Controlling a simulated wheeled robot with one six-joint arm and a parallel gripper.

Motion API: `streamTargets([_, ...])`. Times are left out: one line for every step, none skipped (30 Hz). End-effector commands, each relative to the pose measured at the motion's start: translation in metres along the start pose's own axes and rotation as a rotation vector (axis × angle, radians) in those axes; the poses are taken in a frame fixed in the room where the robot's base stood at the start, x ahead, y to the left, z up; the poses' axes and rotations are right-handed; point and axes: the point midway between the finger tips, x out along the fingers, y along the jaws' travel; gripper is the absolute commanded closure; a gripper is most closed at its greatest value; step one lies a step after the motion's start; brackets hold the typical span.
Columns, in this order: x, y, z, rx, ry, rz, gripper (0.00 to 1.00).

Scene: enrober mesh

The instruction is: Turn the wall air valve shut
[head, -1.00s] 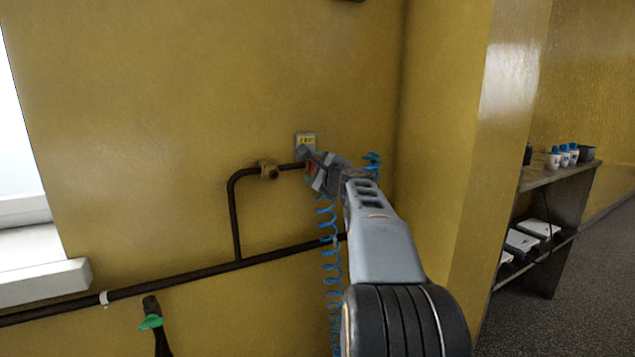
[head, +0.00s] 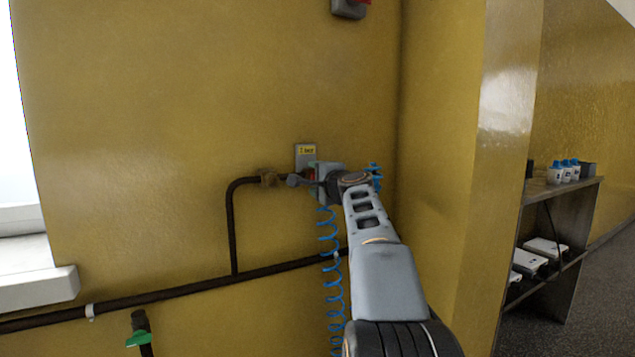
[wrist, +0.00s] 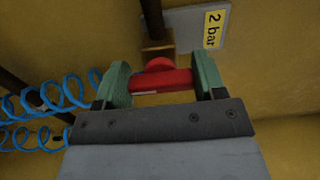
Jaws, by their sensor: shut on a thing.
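The air valve's red handle (wrist: 162,80) shows in the wrist view between the two green fingers of my gripper (wrist: 165,84), which is shut on it. The handle lies crosswise to the dark pipe (wrist: 153,20) and brass body (wrist: 157,48) behind it. In the head view my gripper (head: 316,182) is at the wall, at the right end of the upper pipe (head: 236,205), and hides most of the valve. A grey plate with a yellow label (head: 306,150) is just above; in the wrist view the label (wrist: 213,29) reads "2 bar".
A blue coiled hose (head: 332,280) hangs below my gripper. A long dark pipe (head: 170,292) runs along the wall, with a green-handled fitting (head: 139,338) at lower left. A grey and red box (head: 348,9) is high on the wall. Shelves (head: 560,195) stand at right.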

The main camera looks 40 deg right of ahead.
Motion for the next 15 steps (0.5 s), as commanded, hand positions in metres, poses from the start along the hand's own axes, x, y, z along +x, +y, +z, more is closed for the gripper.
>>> streamTargets([0.0002, 0.0006, -0.0002, -0.005, 0.000, 0.001, 0.60])
streamTargets([0.0002, 0.0005, -0.0002, -0.007, 0.000, 0.001, 0.60])
streamTargets([0.0002, 0.0004, -0.0002, -0.008, 0.000, 0.001, 0.60])
streamTargets([0.0002, 0.0004, -0.0002, -0.008, 0.000, 0.001, 0.60])
streamTargets([0.0002, 0.0003, -0.0002, -0.008, 0.000, 0.001, 0.60])
streamTargets([0.0002, 0.0003, -0.0002, -0.008, 0.000, 0.001, 0.60])
streamTargets([0.0001, 0.0002, -0.0002, -0.008, 0.000, 0.001, 0.60])
streamTargets([0.0001, 0.0002, -0.0002, -0.008, 0.000, 0.001, 0.60])
streamTargets([0.0001, 0.0002, -0.0002, -0.008, 0.000, 0.001, 0.60])
streamTargets([0.0001, 0.0002, -0.0002, -0.008, 0.000, 0.001, 0.60])
streamTargets([0.0001, 0.0002, -0.0002, -0.008, 0.000, 0.001, 0.60])
streamTargets([0.0001, 0.0002, -0.0002, -0.008, 0.000, 0.001, 0.60])
streamTargets([0.0001, 0.0002, -0.0002, -0.008, 0.000, 0.001, 0.34])
streamTargets([0.0001, 0.0002, -0.0002, -0.008, 0.000, 0.001, 0.31])
streamTargets([0.0001, 0.0002, -0.0002, -0.007, 0.000, 0.001, 0.28])
